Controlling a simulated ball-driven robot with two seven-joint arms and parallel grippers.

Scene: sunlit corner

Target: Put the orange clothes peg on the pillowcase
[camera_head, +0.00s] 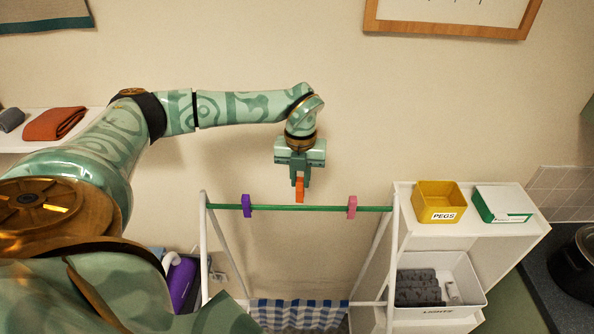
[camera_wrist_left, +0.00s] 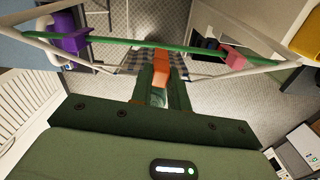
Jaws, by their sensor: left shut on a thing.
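The orange clothes peg (camera_head: 299,190) is held between the fingers of my left gripper (camera_head: 300,180), which points down. The peg is at the middle of a green rail (camera_head: 325,208), close to it; I cannot tell whether they touch. In the left wrist view the peg (camera_wrist_left: 161,63) stands out from the fingertips (camera_wrist_left: 155,85), with the rail passing near its tip. A blue and white checked cloth (camera_head: 296,314) hangs lower on the white rack. No other cloth shows on the rack, and I cannot tell whether this is the pillowcase. My right gripper is out of view.
A purple peg (camera_head: 246,206) and a pink peg (camera_head: 352,207) sit on the rail, left and right of my gripper. A yellow PEGS box (camera_head: 440,203) and a green-white box (camera_head: 503,204) stand on the white shelf. A white bin (camera_head: 460,275) holds grey cloth.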

